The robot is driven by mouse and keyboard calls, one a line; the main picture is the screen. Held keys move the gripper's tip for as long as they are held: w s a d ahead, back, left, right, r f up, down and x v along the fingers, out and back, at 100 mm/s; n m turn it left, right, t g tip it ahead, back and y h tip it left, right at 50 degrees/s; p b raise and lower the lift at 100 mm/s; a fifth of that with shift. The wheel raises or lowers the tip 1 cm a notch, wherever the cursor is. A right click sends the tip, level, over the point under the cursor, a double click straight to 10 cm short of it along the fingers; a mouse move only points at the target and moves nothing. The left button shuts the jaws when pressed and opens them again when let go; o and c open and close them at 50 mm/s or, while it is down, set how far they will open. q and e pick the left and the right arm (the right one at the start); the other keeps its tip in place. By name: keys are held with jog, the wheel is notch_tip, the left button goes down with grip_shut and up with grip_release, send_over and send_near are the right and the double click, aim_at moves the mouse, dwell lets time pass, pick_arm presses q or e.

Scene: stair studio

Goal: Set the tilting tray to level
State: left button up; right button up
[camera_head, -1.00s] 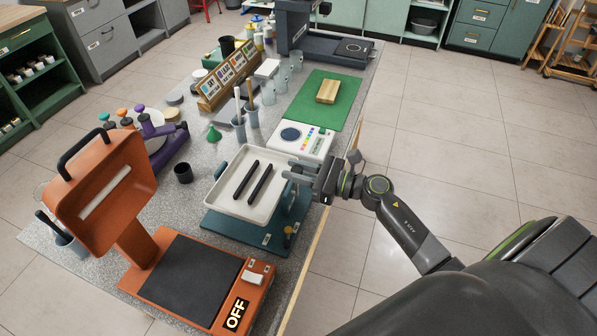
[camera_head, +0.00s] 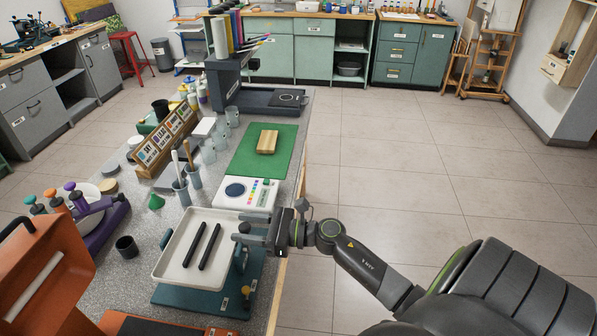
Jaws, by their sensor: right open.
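The tilting tray (camera_head: 218,277) is a white, shallow tray with a raised rim, mounted over a teal base (camera_head: 205,299) on the near part of the grey worktop. Two black bars (camera_head: 202,246) lie side by side in it. From this view I cannot tell exactly how far it tilts. My right gripper (camera_head: 243,240) comes in from the right and is open at the tray's right edge. Its fingers are around or just beside the blue-grey part (camera_head: 240,260) there; contact is unclear. My left gripper is not in view.
An orange press (camera_head: 45,275) stands close at the left, with a dark cup (camera_head: 127,247) near it. A white device (camera_head: 248,194) and a green mat (camera_head: 262,155) with a wooden block (camera_head: 267,141) lie behind the tray. The floor (camera_head: 420,170) at the right is clear.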

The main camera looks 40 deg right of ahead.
jog(key=b+v, duration=0.4)
jog(key=v, duration=1.3)
jog(key=shift+b, duration=0.3)
jog(key=shift+f, duration=0.1)
